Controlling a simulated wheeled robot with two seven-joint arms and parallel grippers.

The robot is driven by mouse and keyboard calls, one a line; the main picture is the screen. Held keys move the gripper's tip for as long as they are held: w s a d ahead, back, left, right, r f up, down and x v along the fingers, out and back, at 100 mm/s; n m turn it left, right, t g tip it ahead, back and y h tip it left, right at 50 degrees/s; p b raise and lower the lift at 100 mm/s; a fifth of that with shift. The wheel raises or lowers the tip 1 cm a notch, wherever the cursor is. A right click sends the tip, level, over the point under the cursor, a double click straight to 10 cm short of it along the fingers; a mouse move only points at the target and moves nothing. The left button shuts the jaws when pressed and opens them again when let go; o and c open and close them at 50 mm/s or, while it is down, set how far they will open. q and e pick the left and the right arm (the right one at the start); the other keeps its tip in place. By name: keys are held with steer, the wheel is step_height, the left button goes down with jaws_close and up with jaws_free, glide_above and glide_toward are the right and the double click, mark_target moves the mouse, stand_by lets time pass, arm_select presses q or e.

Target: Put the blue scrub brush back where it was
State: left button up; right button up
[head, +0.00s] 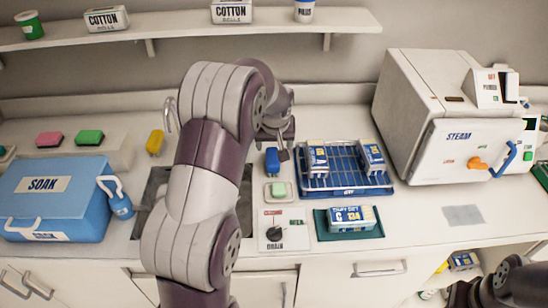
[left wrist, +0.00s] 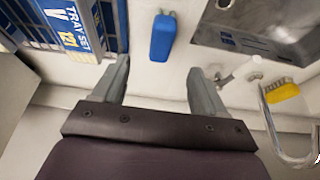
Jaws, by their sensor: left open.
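The blue scrub brush (head: 271,161) stands on the counter between the sink and the blue rack, just behind a small dish with a green block. In the left wrist view the brush (left wrist: 162,37) is ahead of the fingertips, in line with the gap between them and not between the fingers. My left gripper (head: 281,150) is open and empty, close to the brush; my arm hides part of the area. Its two fingers (left wrist: 160,67) show apart in the left wrist view. My right gripper is not seen; only dark arm parts show at the lower right.
A blue rack (head: 345,187) with tray-set boxes is right of the brush. The sink (head: 148,196) lies left, partly behind my arm. A yellow brush (head: 155,142) stands behind the sink. The green dish (head: 277,190) and a drain card (head: 284,230) are in front. A steam sterilizer (head: 440,150) is right.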

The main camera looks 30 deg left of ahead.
arm_select(q)
steer(key=s+d+m, duration=0.2)
steer(key=s+d, duration=0.2)
steer(key=s, duration=0.3)
steer(key=s+d+f+m+g+h, duration=0.1)
steer(key=s+d+m, duration=0.1)
steer(key=s+d, duration=0.3)
steer(key=s+d+m+g+h, duration=0.1)
steer(key=s+d, duration=0.4)
steer(key=s, duration=0.6)
steer(key=shift+s+f+m, duration=0.15)
steer(key=shift+f+m, duration=0.1)
steer(key=shift+m, duration=0.45)
